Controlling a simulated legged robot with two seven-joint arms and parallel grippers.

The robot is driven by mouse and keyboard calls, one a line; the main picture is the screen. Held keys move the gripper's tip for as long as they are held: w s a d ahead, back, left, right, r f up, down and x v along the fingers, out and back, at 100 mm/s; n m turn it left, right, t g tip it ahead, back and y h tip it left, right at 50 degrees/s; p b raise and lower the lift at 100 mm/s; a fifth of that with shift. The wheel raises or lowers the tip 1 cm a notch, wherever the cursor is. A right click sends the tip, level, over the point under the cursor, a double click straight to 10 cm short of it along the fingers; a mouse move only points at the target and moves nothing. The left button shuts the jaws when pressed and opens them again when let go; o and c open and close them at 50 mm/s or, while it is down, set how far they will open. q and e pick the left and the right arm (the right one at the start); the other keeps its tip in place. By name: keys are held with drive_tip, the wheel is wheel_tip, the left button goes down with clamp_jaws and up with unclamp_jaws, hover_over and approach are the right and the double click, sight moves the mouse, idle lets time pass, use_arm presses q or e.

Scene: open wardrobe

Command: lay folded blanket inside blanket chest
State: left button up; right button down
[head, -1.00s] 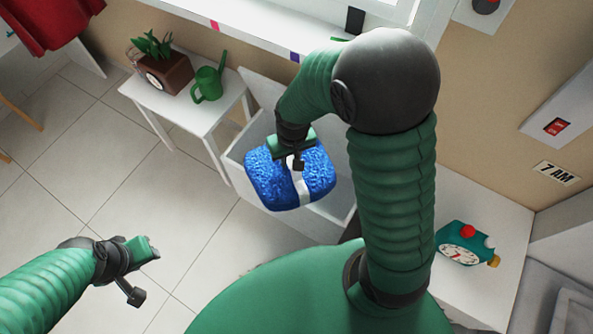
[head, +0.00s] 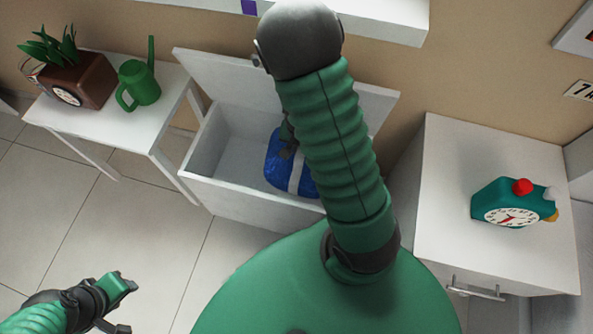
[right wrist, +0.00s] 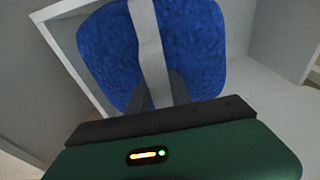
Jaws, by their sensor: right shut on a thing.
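The folded blue blanket (head: 279,172) with a white band is inside the open white blanket chest (head: 205,140), towards its right part. It also shows in the right wrist view (right wrist: 105,55), with the white band (right wrist: 150,45) running down to my gripper. My right gripper (head: 288,140) is shut on the blanket, reaching down into the chest; my arm hides part of the blanket and the chest's right side. I cannot tell whether the blanket touches the chest floor. My left gripper (head: 122,306) is empty, at the lower left over the floor, with its jaws apart.
The chest's raised lid (head: 225,75) leans near the wall. A white side table (head: 115,125) at left holds a planter (head: 80,82) and a green watering can (head: 140,83). A white cabinet (head: 440,160) at right holds a teal clock (head: 512,203).

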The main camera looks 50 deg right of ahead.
wheel_tip(320, 180, down, 24)
drive_tip(key=b, duration=1.3)
drive_tip(key=shift+r+b, duration=0.2)
drive_tip(key=shift+b, duration=0.15)
drive_tip(key=c, duration=1.2)
unclamp_jaws()
drive_tip(key=shift+o, duration=0.2)
